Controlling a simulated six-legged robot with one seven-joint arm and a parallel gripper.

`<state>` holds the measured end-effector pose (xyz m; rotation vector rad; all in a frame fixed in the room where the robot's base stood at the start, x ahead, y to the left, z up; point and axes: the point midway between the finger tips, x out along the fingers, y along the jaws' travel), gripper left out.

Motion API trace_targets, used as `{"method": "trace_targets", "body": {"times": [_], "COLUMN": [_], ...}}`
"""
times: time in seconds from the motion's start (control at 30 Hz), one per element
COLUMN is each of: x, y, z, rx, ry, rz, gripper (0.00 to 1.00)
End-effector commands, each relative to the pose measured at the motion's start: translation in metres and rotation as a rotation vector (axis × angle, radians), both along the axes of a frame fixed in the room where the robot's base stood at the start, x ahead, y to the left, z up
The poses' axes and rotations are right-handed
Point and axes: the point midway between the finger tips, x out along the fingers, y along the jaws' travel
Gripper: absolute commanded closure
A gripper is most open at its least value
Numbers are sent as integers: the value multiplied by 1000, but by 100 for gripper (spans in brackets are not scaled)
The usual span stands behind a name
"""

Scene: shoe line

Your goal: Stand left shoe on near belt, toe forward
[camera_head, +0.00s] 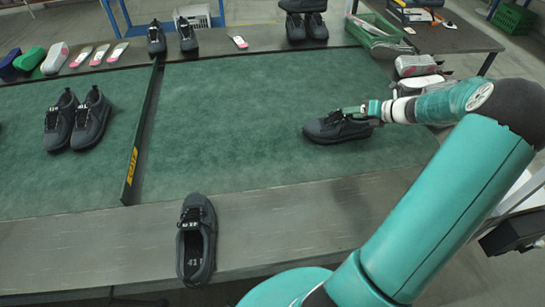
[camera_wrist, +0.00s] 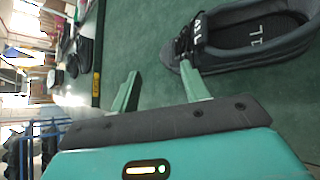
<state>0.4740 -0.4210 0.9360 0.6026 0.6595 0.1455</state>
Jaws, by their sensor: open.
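A dark grey shoe (camera_head: 338,130) rests sole down on the right green belt (camera_head: 235,115), toe to the left and heel to the right. In the wrist view this shoe (camera_wrist: 265,45) shows its opening, laces and an L-like mark on the insole. My gripper (camera_head: 352,110) is at the shoe's upper; in the wrist view its two fingers (camera_wrist: 160,67) are spread with nothing between them. The right finger's tip overlaps the shoe's laced edge; I cannot tell if it touches. Another dark shoe (camera_head: 195,240) stands on the front grey ledge, its opening toward me.
A dark divider (camera_head: 140,135) with yellow lettering separates the right belt from the left belt (camera_head: 30,110), where a pair of shoes (camera_head: 75,120) stands. More shoes and coloured inserts line the back ledge. A green crate (camera_head: 378,30) is at the back right. The right belt's middle is clear.

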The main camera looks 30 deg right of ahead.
Motion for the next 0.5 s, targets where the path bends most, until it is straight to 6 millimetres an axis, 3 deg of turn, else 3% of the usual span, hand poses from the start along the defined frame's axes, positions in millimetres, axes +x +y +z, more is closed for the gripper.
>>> {"method": "trace_targets", "body": {"times": [0.03, 0.2, 0.37, 0.5], "x": [12, 22, 12, -10], "y": [32, 129, 209, 270], "z": [13, 46, 77, 103], "rx": [-107, -487, -817, -1089], "ry": [13, 21, -19, -85], "rz": [118, 539, 934, 1273], "gripper": [54, 54, 54, 54]}}
